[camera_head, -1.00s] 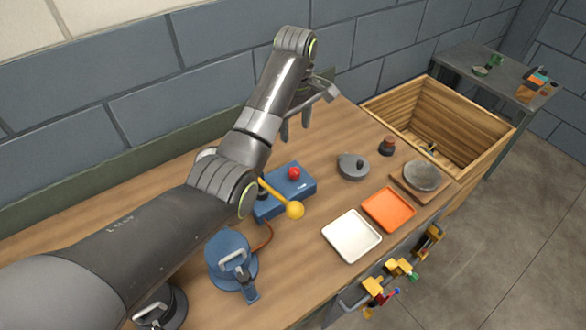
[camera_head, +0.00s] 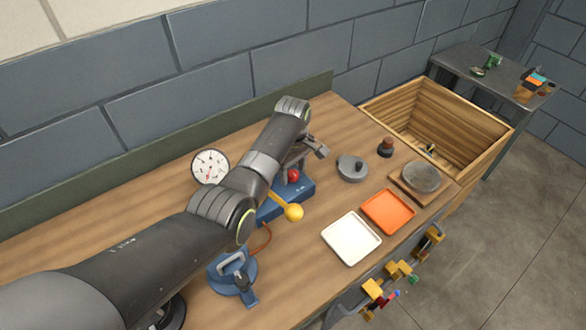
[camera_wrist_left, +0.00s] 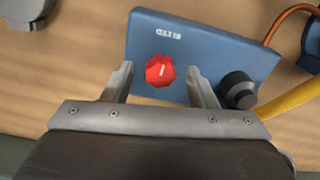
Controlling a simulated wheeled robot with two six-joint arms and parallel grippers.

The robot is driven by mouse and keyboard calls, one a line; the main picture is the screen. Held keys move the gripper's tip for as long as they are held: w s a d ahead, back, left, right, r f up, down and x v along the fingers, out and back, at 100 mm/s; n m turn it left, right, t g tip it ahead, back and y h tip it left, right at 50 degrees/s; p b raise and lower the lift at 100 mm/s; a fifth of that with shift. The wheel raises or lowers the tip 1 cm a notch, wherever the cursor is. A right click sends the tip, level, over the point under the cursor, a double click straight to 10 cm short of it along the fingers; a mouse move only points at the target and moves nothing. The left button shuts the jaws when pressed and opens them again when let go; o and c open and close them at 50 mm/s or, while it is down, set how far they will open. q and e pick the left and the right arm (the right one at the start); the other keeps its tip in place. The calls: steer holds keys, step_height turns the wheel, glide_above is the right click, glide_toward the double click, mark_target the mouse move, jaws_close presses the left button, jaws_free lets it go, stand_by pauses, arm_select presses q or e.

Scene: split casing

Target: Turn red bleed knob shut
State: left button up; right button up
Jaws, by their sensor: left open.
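The red bleed knob (camera_head: 293,175) sits on top of a blue pump block (camera_head: 302,190) on the bench. In the left wrist view the knob (camera_wrist_left: 160,71) is faceted with a white pointer line, on the blue block (camera_wrist_left: 215,45). My left gripper (camera_wrist_left: 160,76) is open, with one finger on each side of the knob and a visible gap to both. In the head view the left gripper (camera_head: 298,166) is low over the block, partly hiding it. I cannot tell the exact height of the fingertips over the knob. My right gripper is not in view.
A yellow-ended lever (camera_head: 294,212) and a dark cap (camera_wrist_left: 238,88) are beside the knob. A dial gauge (camera_head: 210,167) stands behind my arm. A blue clamp-like fixture (camera_head: 234,275), white tray (camera_head: 350,240), orange tray (camera_head: 388,211) and grey lidded part (camera_head: 352,168) are on the bench.

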arm_select(q)
steer(key=c, duration=1)
steer(key=shift+o, duration=0.2)
